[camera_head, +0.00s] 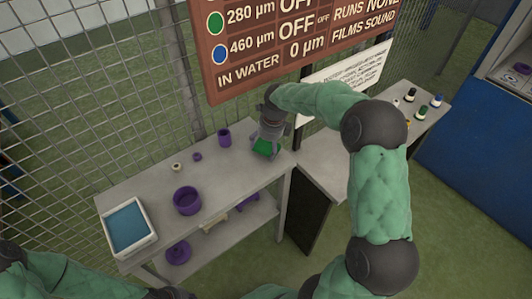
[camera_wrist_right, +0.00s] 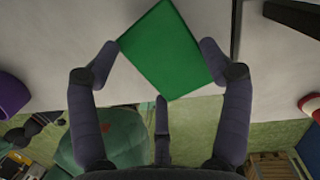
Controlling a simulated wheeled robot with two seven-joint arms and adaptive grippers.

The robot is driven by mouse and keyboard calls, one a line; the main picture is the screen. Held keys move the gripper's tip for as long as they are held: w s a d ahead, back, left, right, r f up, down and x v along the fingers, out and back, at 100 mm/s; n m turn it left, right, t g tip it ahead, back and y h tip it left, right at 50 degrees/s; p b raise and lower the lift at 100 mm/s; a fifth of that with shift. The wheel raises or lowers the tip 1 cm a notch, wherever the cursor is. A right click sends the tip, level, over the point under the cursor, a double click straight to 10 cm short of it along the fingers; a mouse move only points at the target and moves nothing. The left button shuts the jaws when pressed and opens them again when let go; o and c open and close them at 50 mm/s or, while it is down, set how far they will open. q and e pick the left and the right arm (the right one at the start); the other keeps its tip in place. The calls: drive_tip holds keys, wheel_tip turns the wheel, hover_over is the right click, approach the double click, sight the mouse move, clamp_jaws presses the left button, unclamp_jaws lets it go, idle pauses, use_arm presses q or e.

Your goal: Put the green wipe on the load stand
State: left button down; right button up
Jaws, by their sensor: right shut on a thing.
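The green wipe (camera_head: 266,149) is a flat green square at the right end of the grey bench. My right gripper (camera_head: 268,136) is over it, and its fingers are closed on the wipe. In the right wrist view the wipe (camera_wrist_right: 166,48) fills the space between the dark fingers of the gripper (camera_wrist_right: 160,58), with fingertips at its edges. I cannot tell whether the wipe touches the bench top below. I cannot pick out the load stand for certain. My left arm shows at the lower left, but its gripper is out of view.
The grey bench (camera_head: 236,177) holds a blue-filled tray (camera_head: 127,226), a purple bowl (camera_head: 187,201), a purple cup (camera_head: 225,138) and small rings. A second table (camera_head: 325,153) has several small bottles at its far end. A wire fence and brown sign (camera_head: 290,45) stand behind.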

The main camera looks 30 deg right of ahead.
sight(267, 149)
drive_tip(key=shift+f+b, duration=0.45)
drive_tip(key=shift+f, duration=1.15)
drive_tip(key=shift+f, duration=0.15)
drive_tip(key=o, duration=1)
drive_tip(key=r+p, duration=0.1)
drive_tip(key=r, duration=0.3)
drive_tip(key=s+r+p, duration=0.1)
drive_tip(key=r+p, duration=0.1)
drive_tip(key=r, duration=0.2)
drive_tip(key=d+r+p, duration=0.1)
drive_tip(key=r, duration=0.3)
drive_tip(key=shift+s+r, duration=0.1)
drive_tip(key=shift+s, duration=0.3)
